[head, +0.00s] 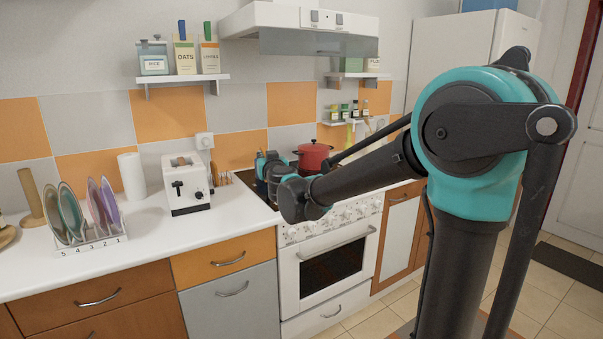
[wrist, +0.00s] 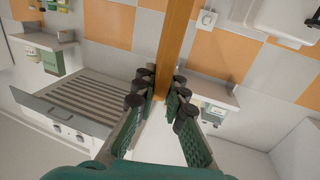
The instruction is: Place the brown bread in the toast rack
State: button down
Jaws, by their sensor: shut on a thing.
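My gripper (wrist: 160,95) is shut on a long brown piece seen edge-on in the wrist view, which I take to be the brown bread (wrist: 177,40). It runs from between the fingertips to the top edge. In the head view my gripper (head: 264,164) is over the counter and stove border, mostly hidden by my wrist; the bread cannot be made out there. A low row of upright tan pieces (head: 222,178), right of the white toaster (head: 187,184), may be the toast rack; it is small and partly hidden.
A numbered white rack (head: 90,245) with several plates stands left on the counter (head: 140,238). A paper roll (head: 132,176) is behind it. A red pot (head: 314,157) sits on the stove (head: 328,255). A shelf (head: 183,78) hangs above. The counter front is clear.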

jog(key=w+d+f+m+h, duration=0.1)
jog(key=w+d+f, duration=0.2)
jog(key=d+f, duration=0.4)
jog(key=w+d+f+m+h, duration=0.1)
jog(key=w+d+f, duration=0.3)
jog(key=d+f, duration=0.4)
jog(key=w+d+f+m+h, duration=0.1)
jog(key=w+d+f+h, duration=0.2)
jog(key=d+f, duration=0.5)
jog(key=w+d, duration=0.1)
jog(key=d, duration=0.7)
jog(key=shift+t, duration=0.4)
jog(key=shift+a, duration=0.1)
